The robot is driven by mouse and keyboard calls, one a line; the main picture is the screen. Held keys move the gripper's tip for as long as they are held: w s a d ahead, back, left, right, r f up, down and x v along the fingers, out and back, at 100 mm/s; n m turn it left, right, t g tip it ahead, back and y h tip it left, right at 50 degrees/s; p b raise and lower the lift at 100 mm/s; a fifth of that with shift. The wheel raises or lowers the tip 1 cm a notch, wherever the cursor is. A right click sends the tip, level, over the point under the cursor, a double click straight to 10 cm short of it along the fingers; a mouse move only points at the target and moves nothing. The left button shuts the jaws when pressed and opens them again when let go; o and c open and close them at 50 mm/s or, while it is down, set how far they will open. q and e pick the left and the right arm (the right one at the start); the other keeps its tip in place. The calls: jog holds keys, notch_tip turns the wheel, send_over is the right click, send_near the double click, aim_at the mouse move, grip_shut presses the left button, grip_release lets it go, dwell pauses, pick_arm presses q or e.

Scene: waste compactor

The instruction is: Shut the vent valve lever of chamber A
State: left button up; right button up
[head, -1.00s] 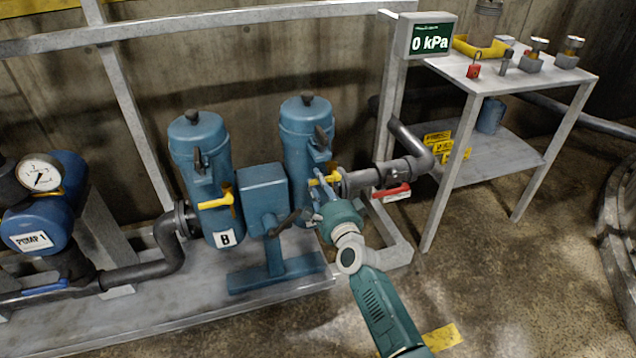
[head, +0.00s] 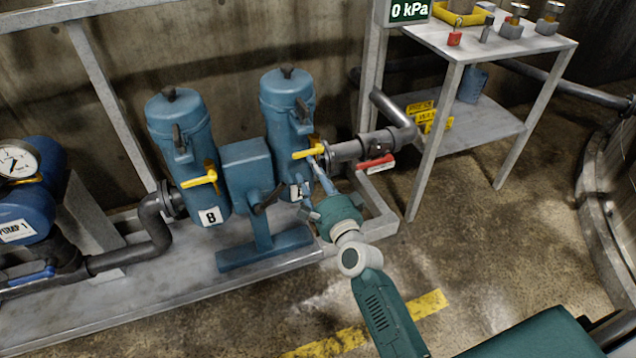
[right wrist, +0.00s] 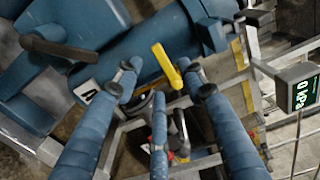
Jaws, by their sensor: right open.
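Chamber A (head: 288,125) is the right-hand blue cylinder, with a partly covered "A" label (head: 297,192). Its yellow vent valve lever (head: 305,153) sticks out to the left, roughly level, from the chamber's right side. My right gripper (head: 319,172) is open and empty, with its fingers just below and to the right of the lever. In the right wrist view the yellow lever (right wrist: 166,66) lies beyond the spread blue fingers of the right gripper (right wrist: 160,82), between the two upper fingertips. I cannot tell whether any finger touches it. My left gripper is not in view.
Chamber B (head: 183,130) with its own yellow lever (head: 198,181) stands to the left. A blue box on a stand (head: 247,170) with a dark handle sits between the chambers. A pipe with a red lever (head: 375,162) runs right. A shelf table (head: 500,42) stands behind right.

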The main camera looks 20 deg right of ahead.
jog(key=s, duration=0.4)
jog(key=shift+s+d, duration=0.1)
jog(key=shift+s, duration=0.05)
